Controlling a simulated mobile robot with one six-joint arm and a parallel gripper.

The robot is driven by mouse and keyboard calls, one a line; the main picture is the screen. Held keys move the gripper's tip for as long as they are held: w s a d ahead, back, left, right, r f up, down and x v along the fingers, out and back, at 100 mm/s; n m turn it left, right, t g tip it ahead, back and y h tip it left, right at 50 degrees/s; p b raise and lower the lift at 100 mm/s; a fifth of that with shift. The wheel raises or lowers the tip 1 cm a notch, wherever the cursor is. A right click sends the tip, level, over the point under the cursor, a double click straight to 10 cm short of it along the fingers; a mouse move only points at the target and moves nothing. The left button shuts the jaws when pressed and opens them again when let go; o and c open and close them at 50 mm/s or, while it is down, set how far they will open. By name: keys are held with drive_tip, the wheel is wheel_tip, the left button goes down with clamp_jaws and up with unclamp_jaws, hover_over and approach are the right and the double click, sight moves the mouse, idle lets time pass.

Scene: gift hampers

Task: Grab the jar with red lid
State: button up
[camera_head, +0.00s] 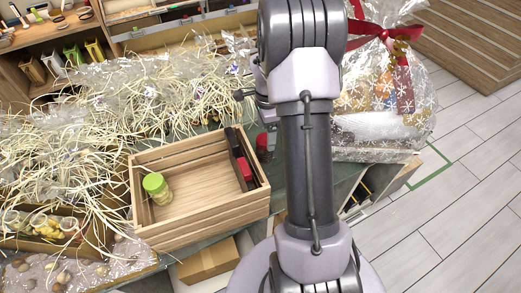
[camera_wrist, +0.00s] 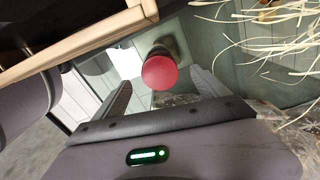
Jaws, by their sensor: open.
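The jar with the red lid (camera_wrist: 160,72) shows in the wrist view, its round red lid facing the camera and its body mostly hidden behind the lid. In the head view the red-lidded jar (camera_head: 265,142) stands just right of the wooden crate, partly hidden by my arm. My gripper (camera_wrist: 158,92) is open, with one finger on each side of the jar in the wrist view. I cannot tell whether either finger touches it. In the head view my gripper is mostly hidden behind my arm.
The wooden crate (camera_head: 204,223) holds a green-lidded jar (camera_head: 157,188) and a dark item with red (camera_head: 241,160). Shredded straw (camera_head: 130,100) covers the left of the table. A wrapped hamper with a red bow (camera_head: 385,95) stands right of my arm.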

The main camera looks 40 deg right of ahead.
drive_tip(key=f+b, duration=0.1)
drive_tip(key=f, duration=0.2)
drive_tip(key=f+b, duration=0.2)
drive_tip(key=f, duration=0.2)
drive_tip(key=shift+w+a+f, duration=0.1)
drive_tip(key=shift+a+f, duration=0.1)
drive_tip(key=shift+f, duration=0.1)
drive_tip(key=shift+r, duration=0.1)
drive_tip(key=c, duration=1.7)
drive_tip(key=shift+r, duration=0.15)
clamp_jaws()
